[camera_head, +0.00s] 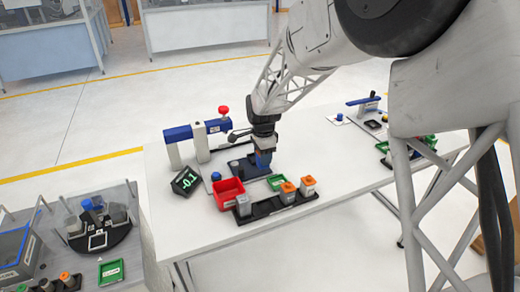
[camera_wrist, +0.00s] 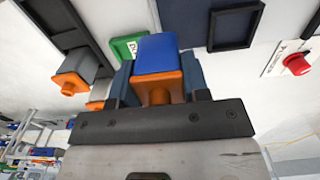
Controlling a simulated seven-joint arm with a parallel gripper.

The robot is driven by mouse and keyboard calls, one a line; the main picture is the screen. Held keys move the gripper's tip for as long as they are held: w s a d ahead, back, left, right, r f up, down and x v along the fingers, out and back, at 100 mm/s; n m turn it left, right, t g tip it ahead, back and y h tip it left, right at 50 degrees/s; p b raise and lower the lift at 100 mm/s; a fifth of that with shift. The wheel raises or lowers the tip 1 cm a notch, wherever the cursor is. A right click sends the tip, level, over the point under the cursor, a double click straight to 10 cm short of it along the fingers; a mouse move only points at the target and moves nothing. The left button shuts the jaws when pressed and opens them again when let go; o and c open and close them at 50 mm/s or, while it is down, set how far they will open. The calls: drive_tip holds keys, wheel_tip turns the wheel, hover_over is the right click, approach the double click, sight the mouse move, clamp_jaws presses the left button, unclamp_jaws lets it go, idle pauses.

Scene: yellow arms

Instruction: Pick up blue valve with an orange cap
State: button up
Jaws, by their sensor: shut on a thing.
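My gripper (camera_head: 263,163) points down over the white table (camera_head: 345,165) in the head view. In the wrist view my gripper (camera_wrist: 159,80) is shut on the blue valve (camera_wrist: 158,53), with a finger on each side of it. The valve's orange cap (camera_wrist: 160,92) faces the palm. In the head view the valve is small and hard to separate from the fingers. Whether it touches the surface below is unclear. Two pale valves with orange caps, a nearer-left one (camera_head: 287,193) and a right one (camera_head: 308,185), stand in a black rack (camera_head: 268,208).
A red bin (camera_head: 228,189) and a green tray (camera_head: 275,182) stand close to my gripper. A blue-and-white fixture (camera_head: 195,130) with a red knob (camera_head: 223,110) stands behind left. A dark display box (camera_head: 186,180) lies left. The table right of my gripper is mostly clear.

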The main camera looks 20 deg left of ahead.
drive_tip(key=s+d, duration=0.3)
drive_tip(key=s, duration=0.2)
drive_tip(key=shift+s+d+r, duration=0.2)
drive_tip(key=shift+d+r, duration=0.1)
drive_tip(key=shift+d, duration=0.05)
idle(0.6)
